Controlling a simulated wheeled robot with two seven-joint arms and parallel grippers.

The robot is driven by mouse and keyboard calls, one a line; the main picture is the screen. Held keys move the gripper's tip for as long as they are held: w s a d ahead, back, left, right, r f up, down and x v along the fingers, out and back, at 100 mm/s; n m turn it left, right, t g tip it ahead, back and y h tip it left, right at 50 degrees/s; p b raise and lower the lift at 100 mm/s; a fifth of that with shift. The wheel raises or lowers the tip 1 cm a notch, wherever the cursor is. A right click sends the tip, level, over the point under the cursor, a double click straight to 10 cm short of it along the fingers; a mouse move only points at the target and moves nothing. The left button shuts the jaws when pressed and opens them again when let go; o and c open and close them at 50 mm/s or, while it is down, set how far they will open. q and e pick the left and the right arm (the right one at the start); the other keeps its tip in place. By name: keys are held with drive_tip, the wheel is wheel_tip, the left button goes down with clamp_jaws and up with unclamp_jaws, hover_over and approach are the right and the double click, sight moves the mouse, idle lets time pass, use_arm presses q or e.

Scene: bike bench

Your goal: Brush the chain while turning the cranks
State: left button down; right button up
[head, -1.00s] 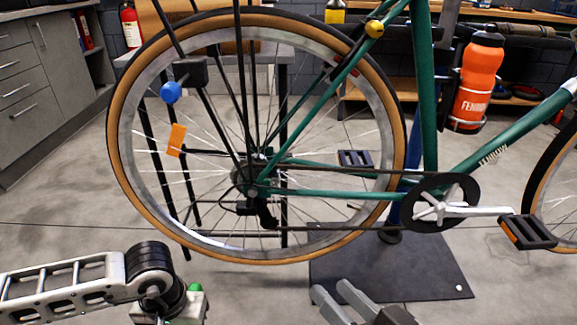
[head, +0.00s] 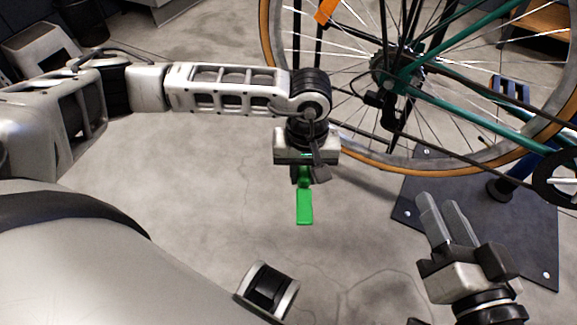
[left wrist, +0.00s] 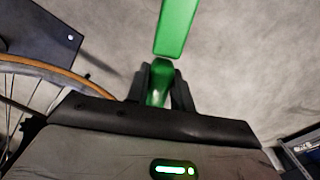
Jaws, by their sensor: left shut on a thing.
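My left gripper (head: 303,172) is shut on a green brush (head: 304,206), which hangs below it in front of the rear wheel, apart from the bike. In the left wrist view the green brush (left wrist: 177,25) sticks out from between the fingers (left wrist: 158,85); its bristles cannot be made out. The chain (head: 470,158) runs from the rear sprockets (head: 397,70) to the chainring (head: 556,182) at the right edge. The crank (head: 571,186) is mostly cut off there. My right gripper (head: 441,212) is open and empty, low in front of the stand's base plate.
The rear wheel (head: 352,158) and green frame (head: 470,110) fill the upper right. The dark base plate (head: 525,245) lies on the floor under the bike. The floor between my grippers is clear.

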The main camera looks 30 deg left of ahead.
use_arm(q)
drive_tip(key=w+d+r+n+t, duration=0.1)
drive_tip(key=w+d+r+n, duration=0.2)
drive_tip(key=d+r+n, duration=0.85)
drive_tip(key=w+d+r+n+t, duration=0.15)
drive_tip(key=d+r+n, duration=0.55)
drive_tip(key=r+n, duration=0.85)
drive_tip(key=w+f+n, duration=0.3)
drive_tip(key=w+f, duration=0.5)
drive_tip(key=w, duration=0.2)
drive_tip(key=shift+w+f, duration=0.3)
drive_tip(key=shift+w, duration=0.05)
use_arm(e)
drive_tip(key=o, duration=0.4)
